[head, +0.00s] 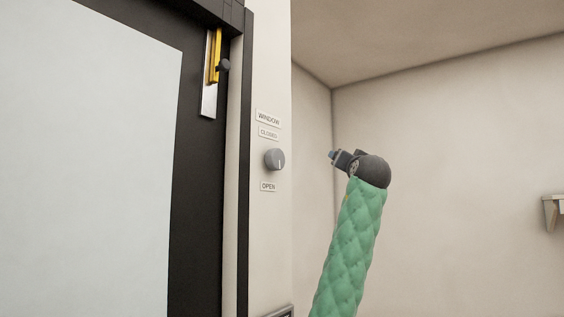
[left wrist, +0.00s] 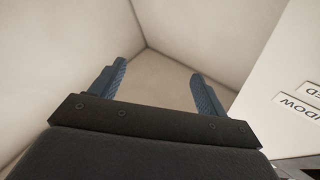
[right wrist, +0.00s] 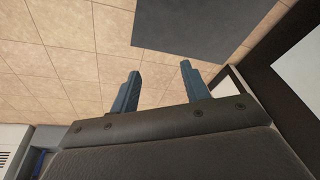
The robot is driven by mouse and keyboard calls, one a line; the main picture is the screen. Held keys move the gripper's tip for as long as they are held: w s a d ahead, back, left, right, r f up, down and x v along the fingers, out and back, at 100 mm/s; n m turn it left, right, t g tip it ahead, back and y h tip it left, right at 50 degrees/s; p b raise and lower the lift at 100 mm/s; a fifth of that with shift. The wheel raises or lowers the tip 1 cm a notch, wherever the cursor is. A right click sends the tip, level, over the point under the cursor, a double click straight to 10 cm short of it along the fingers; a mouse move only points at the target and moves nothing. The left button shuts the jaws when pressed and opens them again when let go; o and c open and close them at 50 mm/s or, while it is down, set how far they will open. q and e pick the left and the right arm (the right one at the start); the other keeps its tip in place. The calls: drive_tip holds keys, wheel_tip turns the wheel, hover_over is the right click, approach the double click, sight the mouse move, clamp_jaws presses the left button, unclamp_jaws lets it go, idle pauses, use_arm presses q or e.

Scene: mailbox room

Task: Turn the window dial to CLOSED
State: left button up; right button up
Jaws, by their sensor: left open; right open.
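The window dial (head: 275,159) is a round grey knob on a pale wall strip in the head view. Its white mark is on the lower side, toward the OPEN label (head: 268,186). The CLOSED label (head: 268,133) and WINDOW label (head: 268,117) sit above it. My left gripper (head: 334,155) is to the right of the dial, apart from it, at about its height. In the left wrist view, its fingers (left wrist: 157,68) are spread with nothing between them. The dial is not visible there. My right gripper (right wrist: 159,66) is open and empty, and out of the head view.
A dark-framed pale panel (head: 90,150) fills the left of the head view. A yellow-and-silver fitting (head: 211,75) with a dark knob hangs on its frame. A small bracket (head: 553,212) is on the right wall. The space between gripper and dial looks clear.

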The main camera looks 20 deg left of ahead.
sight(279, 160)
use_arm(q)
drive_tip(key=s+a+r+n+g+y, duration=0.35)
drive_tip(key=s+r+y, duration=0.2)
drive_tip(key=s, duration=0.25)
drive_tip(key=s+a+f+n+g+y, duration=0.3)
drive_tip(key=s+a+f+g+y, duration=0.15)
drive_tip(key=s+g, duration=0.4)
use_arm(e)
wheel_tip(279, 160, up, 10)
drive_tip(key=g, duration=0.2)
use_arm(q)
drive_tip(key=shift+h, duration=0.4)
drive_tip(key=p+x, duration=0.1)
drive_tip(key=x, duration=0.1)
drive_tip(key=p+x, duration=0.1)
drive_tip(key=x, duration=0.2)
drive_tip(key=f+x, duration=0.1)
drive_tip(key=x, duration=0.2)
drive_tip(key=shift+w+p, duration=0.25)
drive_tip(key=shift+p, duration=0.15)
drive_tip(key=shift+w+a, duration=0.15)
drive_tip(key=shift+a, duration=0.1)
use_arm(e)
wheel_tip(279, 160, down, 12)
drive_tip(key=s+d, duration=0.1)
drive_tip(key=s, duration=0.1)
drive_tip(key=shift+s+d+h, duration=0.3)
drive_tip(key=shift+d, duration=0.1)
